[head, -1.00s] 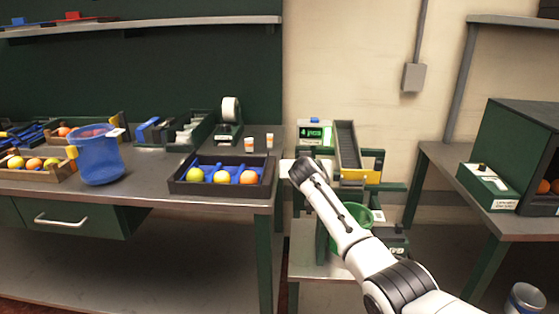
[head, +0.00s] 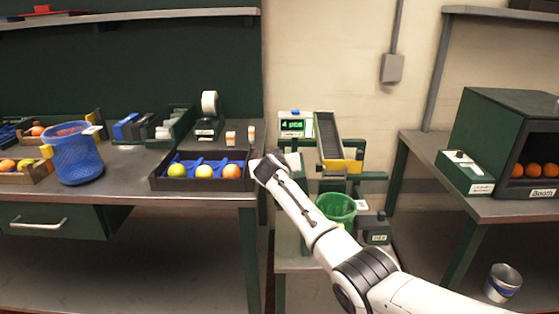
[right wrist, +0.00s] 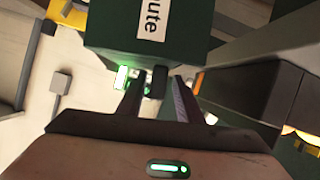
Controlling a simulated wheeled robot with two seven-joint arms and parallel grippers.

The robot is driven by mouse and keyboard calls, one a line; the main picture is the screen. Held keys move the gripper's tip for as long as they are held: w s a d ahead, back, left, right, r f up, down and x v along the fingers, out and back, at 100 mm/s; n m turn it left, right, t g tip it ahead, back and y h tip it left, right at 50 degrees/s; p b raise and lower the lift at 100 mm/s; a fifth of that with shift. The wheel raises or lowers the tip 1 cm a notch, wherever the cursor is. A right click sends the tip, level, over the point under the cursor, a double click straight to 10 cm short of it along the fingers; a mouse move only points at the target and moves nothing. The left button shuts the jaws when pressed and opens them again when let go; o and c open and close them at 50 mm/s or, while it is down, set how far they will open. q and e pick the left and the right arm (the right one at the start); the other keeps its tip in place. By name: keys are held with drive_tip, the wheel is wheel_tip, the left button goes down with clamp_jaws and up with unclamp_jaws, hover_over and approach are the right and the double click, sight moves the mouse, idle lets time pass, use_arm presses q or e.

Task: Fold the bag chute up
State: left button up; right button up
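The bag chute (head: 329,136) is a dark ribbed ramp with tan side walls and a yellow lower end, sloping down towards me in the head view. In the right wrist view a dark green block (right wrist: 115,40) carries a partly visible label ending in "ute". A small black knob (right wrist: 157,82) sticks out below it. My right gripper (right wrist: 157,90) has its two dark fingers apart, one on each side of the knob. I cannot tell whether they touch it. My left gripper is not in view.
A fruit tray (head: 200,184) and blue basket (head: 76,154) are on the left bench. A dark booth (head: 500,120) with oranges is on the right bench. A metal bin (head: 502,282) stands on the floor.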

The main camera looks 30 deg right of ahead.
drive_tip(key=shift+s+r, duration=0.1)
drive_tip(key=v, duration=1)
drive_tip(key=shift+p, duration=0.35)
drive_tip(key=shift+a, duration=0.1)
drive_tip(key=s+a+f+n+g+y, duration=0.2)
drive_tip(key=s+a+f+g+y, duration=0.15)
drive_tip(key=s+f, duration=1.45)
drive_tip(key=s+a+f+n+g+y, duration=0.1)
drive_tip(key=s+a+f, duration=0.15)
drive_tip(key=s, duration=0.65)
drive_tip(key=s+a+f+n+g+y, duration=0.1)
drive_tip(key=s+a+n+g+y, duration=0.15)
drive_tip(key=s, duration=0.65)
drive_tip(key=s+a+f+n+g+y, duration=0.1)
drive_tip(key=s+a+f, duration=0.15)
drive_tip(key=s, duration=0.65)
drive_tip(key=w+a+f+t+y, duration=0.1)
drive_tip(key=w+a+f+t, duration=0.2)
drive_tip(key=f, duration=0.8)
drive_tip(key=a+t, duration=0.2)
drive_tip(key=a, duration=0.1)
drive_tip(key=shift+f+y, duration=0.25)
drive_tip(key=shift+y, duration=0.15)
